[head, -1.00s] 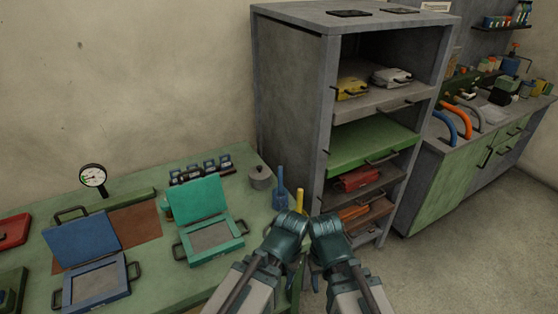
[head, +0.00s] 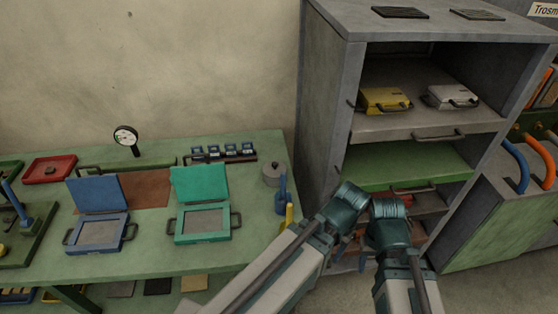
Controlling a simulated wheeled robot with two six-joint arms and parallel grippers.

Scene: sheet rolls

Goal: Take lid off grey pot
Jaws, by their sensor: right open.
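The grey pot (head: 274,177) stands upright at the right end of the green workbench, near the back. Its lid (head: 272,167) sits on top with a small dark knob. My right gripper (head: 364,263) is open, hanging low in front of the shelf cabinet, right of the pot and well apart from it. My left gripper (head: 335,264) is mostly hidden behind its arm, also apart from the pot; its jaws cannot be made out.
Blue tools (head: 282,192) and a yellow handle (head: 289,215) stand close to the pot. A teal press frame (head: 203,237) and blue one (head: 98,249) lie open on the green bench (head: 255,225). The grey cabinet (head: 327,100) rises to the right.

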